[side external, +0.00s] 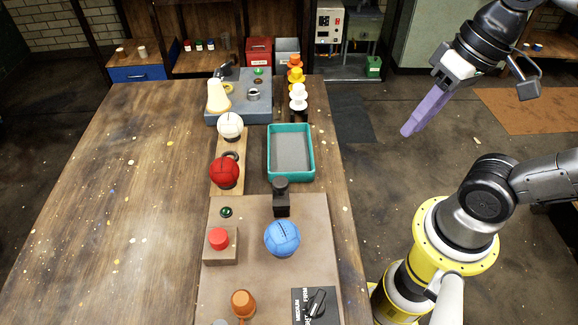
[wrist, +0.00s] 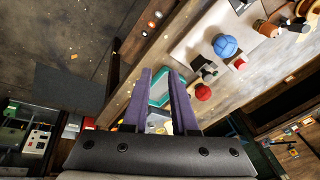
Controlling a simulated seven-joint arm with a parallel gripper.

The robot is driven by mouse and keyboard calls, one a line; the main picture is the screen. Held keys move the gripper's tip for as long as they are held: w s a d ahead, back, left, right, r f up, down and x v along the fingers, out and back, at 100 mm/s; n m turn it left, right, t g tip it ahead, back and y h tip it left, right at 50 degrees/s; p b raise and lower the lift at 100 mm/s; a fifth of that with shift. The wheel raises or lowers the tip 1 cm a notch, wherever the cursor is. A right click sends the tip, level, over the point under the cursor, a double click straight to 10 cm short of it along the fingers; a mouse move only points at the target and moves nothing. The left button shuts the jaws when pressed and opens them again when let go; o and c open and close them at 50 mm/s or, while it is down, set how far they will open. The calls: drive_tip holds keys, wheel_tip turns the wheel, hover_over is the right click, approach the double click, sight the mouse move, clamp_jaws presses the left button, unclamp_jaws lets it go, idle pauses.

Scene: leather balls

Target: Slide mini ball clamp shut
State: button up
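My gripper (side external: 406,132) hangs in the air at the upper right, off the table's right side and above the floor. Its two purple fingers also show in the wrist view (wrist: 160,72), with a gap and nothing held between them. A black upright device (side external: 281,197) stands at the far edge of the brown mat and may be the mini ball clamp; it shows in the wrist view (wrist: 208,71). Its jaws are too small to read. A blue ball (side external: 282,239) with a dark slit sits just nearer on the mat, also visible in the wrist view (wrist: 225,46).
A red ball (side external: 224,173) and a white ball (side external: 230,125) sit on a wooden strip. A teal tray (side external: 271,160) lies beyond the black device. A red button box (side external: 220,246) and a black labelled card (side external: 299,310) are on the mat. The table's left half is clear.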

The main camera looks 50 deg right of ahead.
drive_tip(key=w+a+m+g+y, duration=0.1)
drive_tip(key=w+a+r+m+g+y, duration=0.1)
drive_tip(key=g, duration=0.1)
drive_tip(key=w+a+m+g+y, duration=0.1)
drive_tip(key=w+a, duration=0.1)
drive_tip(key=shift+r, duration=0.3)
clamp_jaws()
drive_tip(key=w+d+f+m+g+y, duration=0.1)
drive_tip(key=w+f+m+g+y, duration=0.2)
drive_tip(key=w, duration=0.5)
drive_tip(key=w+d+f+m+g+y, duration=0.2)
drive_tip(key=w+f+m+y, duration=0.2)
drive_tip(key=w+y, duration=0.3)
drive_tip(key=m+t, duration=0.1)
drive_tip(key=m, duration=0.1)
approach(284, 178)
drive_tip(key=shift+y, duration=0.3)
drive_tip(key=x, duration=0.3)
drive_tip(key=f+x, duration=0.1)
drive_tip(key=x, duration=0.2)
drive_tip(key=shift+a+f, duration=0.1)
drive_tip(key=shift+a, duration=0.1)
